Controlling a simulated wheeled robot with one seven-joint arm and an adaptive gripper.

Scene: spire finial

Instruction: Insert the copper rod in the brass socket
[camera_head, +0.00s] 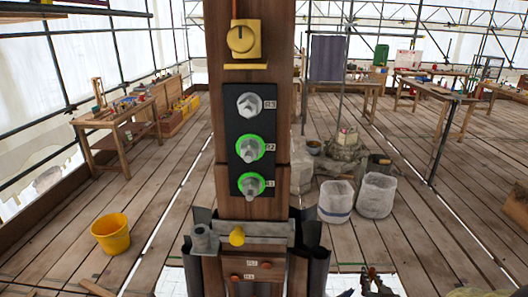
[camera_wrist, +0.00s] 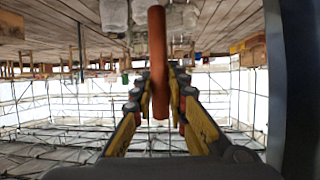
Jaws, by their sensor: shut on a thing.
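In the wrist view my gripper (camera_wrist: 160,92) is shut on the copper rod (camera_wrist: 157,45), a plain reddish-brown cylinder that sticks out well past the fingertips. The rod touches nothing else that I can see. In the head view a wooden post (camera_head: 223,120) carries a dark panel (camera_head: 238,165) with grey fittings marked R3 (camera_head: 250,104), R2 (camera_head: 248,149) and R1 (camera_head: 251,187); R2 and R1 have green rings. A yellow, brass-like round fitting (camera_head: 242,40) is above the panel and a small one (camera_head: 237,236) is on the lower ledge. I cannot tell which is the brass socket.
A grey cylinder (camera_head: 205,242) stands at the ledge's left, above a wooden block (camera_head: 262,270) with small copper-coloured ends. A yellow bucket (camera_head: 111,234) stands left, white sacks (camera_head: 337,201) right. Workbenches (camera_head: 118,138) line the sides. Plank floor is open on both sides.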

